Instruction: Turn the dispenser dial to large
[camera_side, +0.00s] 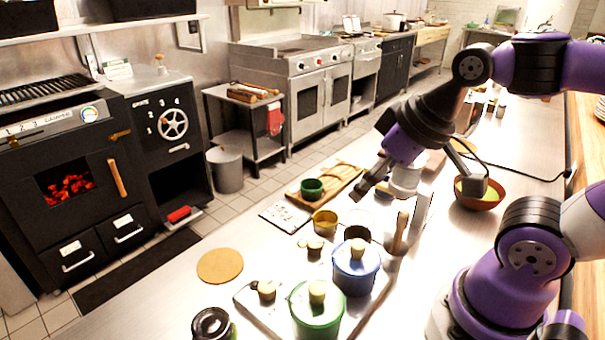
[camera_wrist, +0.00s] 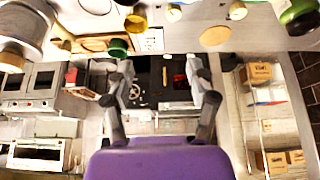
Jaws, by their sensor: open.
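My gripper (camera_side: 370,182) is open and empty, held above the counter at centre right in the side view. In the wrist view my gripper (camera_wrist: 160,72) shows two dark fingers spread apart with nothing between them. A white rounded body (camera_side: 406,181) with a pale upright panel stands just beside and below my wrist; it may be the dispenser, partly hidden by my arm. I cannot make out a dial or size marks on it. A large pale round body (camera_wrist: 28,28) at the upper left of the wrist view may be the same thing.
A blue pot (camera_side: 356,270) and a green pot (camera_side: 316,312) stand on the near counter. A yellow cup (camera_side: 325,221), a green bowl (camera_side: 312,188) and an orange bowl (camera_side: 479,197) are nearby. A black stove (camera_side: 85,185) with a numbered handwheel (camera_side: 173,124) stands across the aisle.

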